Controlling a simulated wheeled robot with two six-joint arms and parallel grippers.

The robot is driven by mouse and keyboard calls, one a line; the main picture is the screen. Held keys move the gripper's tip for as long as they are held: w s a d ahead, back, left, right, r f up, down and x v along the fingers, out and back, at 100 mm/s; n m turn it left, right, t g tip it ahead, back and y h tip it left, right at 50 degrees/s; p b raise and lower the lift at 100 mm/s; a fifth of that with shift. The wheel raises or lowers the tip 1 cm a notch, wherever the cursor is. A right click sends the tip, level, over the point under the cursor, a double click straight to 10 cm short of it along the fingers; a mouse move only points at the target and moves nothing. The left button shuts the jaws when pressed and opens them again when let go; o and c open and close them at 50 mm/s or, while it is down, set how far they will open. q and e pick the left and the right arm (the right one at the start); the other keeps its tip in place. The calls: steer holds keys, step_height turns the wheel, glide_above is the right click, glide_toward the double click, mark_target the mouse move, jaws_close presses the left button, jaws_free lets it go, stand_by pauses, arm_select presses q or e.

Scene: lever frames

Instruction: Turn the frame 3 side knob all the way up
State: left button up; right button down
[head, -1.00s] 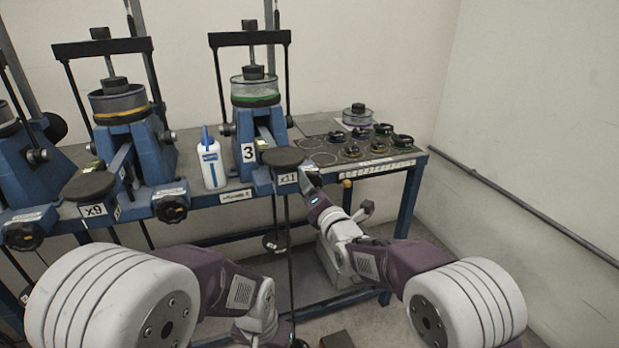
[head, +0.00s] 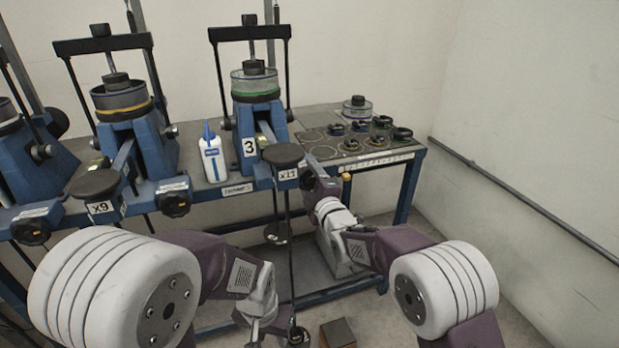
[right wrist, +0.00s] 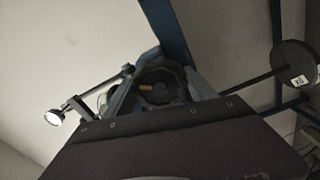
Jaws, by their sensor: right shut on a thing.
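Frame 3 (head: 257,113) is the blue frame with the "3" label, a green-banded ring and the x11 label on its beam end. Its black side knob (right wrist: 160,88) shows in the right wrist view, directly ahead of my right gripper. In the head view my right gripper (head: 308,180) is at the right side of frame 3 below the beam end, hiding the knob there. It is shut on the knob. My left gripper (head: 268,334) hangs low at the bottom of the head view, away from the frames; its fingers are too unclear to read.
A white bottle (head: 213,160) stands left of frame 3. Several rings and small weights sit on the table (head: 345,150) to the right. Another frame with its own side knob (head: 174,203) stands to the left. A hanger rod hangs below frame 3's beam.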

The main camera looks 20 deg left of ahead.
steer(key=c, duration=0.7)
jaws_free()
steer(key=shift+m, duration=0.8)
steer(key=o, duration=0.3)
steer(key=shift+w, duration=0.15)
steer(key=b+v, duration=0.3)
steer(key=v, duration=0.2)
steer(key=shift+f, duration=0.1)
steer(key=shift+s+d, duration=0.25)
steer(key=shift+s, duration=0.25)
